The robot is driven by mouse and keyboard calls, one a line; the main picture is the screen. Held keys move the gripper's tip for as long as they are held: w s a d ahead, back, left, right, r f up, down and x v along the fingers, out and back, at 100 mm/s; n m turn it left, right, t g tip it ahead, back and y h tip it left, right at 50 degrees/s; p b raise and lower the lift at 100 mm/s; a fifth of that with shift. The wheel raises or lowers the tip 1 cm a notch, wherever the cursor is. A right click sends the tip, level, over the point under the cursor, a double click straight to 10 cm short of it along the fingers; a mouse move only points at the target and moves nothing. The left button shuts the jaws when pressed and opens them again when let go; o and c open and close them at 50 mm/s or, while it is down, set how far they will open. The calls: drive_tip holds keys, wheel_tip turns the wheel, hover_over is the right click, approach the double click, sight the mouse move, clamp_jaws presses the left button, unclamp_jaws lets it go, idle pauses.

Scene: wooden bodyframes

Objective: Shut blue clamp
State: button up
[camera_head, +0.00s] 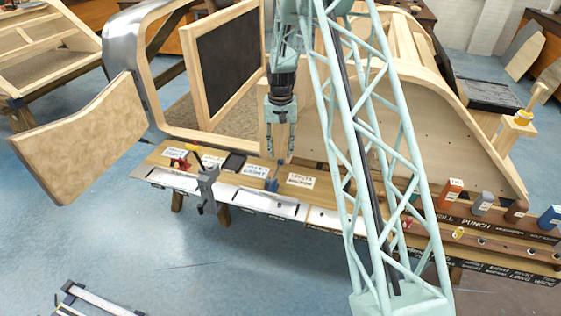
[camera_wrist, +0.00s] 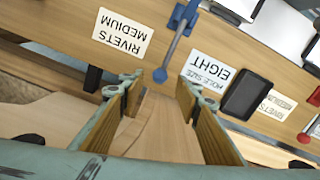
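The blue clamp (camera_head: 272,178) is fixed on the wooden bench ledge, between paper labels. In the wrist view the blue clamp (camera_wrist: 180,22) is at the top centre, and its grey lever reaches down to a blue tip (camera_wrist: 160,75). My gripper (camera_head: 280,152) hangs pointing down just above and behind the clamp. In the wrist view my gripper (camera_wrist: 160,88) has its two fingers apart, with the lever tip showing close to the gap between them. Whether a finger touches the lever cannot be told.
A red-handled clamp (camera_head: 181,161) and a grey clamp (camera_head: 207,184) stand to the left on the ledge (camera_head: 228,168). A dark flat box (camera_head: 234,162) lies between. A wooden bodyframe (camera_head: 205,140) stands close behind. Several bottles stand at the right.

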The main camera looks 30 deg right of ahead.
sight(281, 160)
drive_tip(key=shift+f, duration=2.5)
drive_tip(key=shift+c, duration=0.6)
clamp_jaws()
drive_tip(key=shift+b, duration=0.3)
